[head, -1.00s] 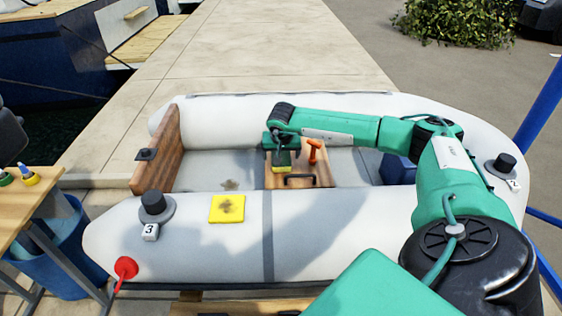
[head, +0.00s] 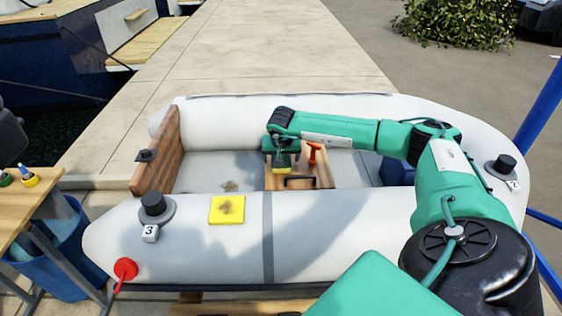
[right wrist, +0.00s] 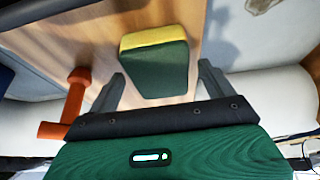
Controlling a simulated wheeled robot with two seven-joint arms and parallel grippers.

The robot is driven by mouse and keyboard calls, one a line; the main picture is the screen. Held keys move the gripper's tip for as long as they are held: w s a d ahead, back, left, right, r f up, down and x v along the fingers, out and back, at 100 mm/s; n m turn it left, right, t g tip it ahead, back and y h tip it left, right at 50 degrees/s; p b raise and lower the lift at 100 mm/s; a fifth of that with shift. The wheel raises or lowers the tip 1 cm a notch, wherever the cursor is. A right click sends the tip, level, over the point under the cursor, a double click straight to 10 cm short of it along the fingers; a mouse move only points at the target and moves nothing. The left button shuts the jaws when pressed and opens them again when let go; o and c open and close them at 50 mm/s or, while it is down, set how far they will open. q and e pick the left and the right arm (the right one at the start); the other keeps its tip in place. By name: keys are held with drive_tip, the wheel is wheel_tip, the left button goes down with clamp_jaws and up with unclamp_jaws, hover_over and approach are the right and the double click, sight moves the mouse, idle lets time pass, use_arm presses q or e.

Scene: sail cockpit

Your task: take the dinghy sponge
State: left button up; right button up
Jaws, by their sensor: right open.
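The dinghy sponge (right wrist: 153,68) is a block with a green face and a yellow layer. It rests on the wooden board (head: 318,179) inside the dinghy and shows in the head view (head: 281,170) just below my right gripper (head: 281,157). In the right wrist view my right gripper (right wrist: 160,80) is open, one finger on each side of the sponge, with a visible gap to each finger. Nothing is held. My left gripper is out of view.
An orange T-shaped handle (head: 314,153) stands beside the sponge, and it is close to one finger in the right wrist view (right wrist: 75,100). The dinghy's near tube (head: 340,230) carries a yellow patch (head: 227,209).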

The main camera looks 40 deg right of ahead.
sight(281, 158)
drive_tip(key=c, duration=1.1)
drive_tip(key=shift+o, duration=0.2)
drive_tip(key=shift+r, duration=0.15)
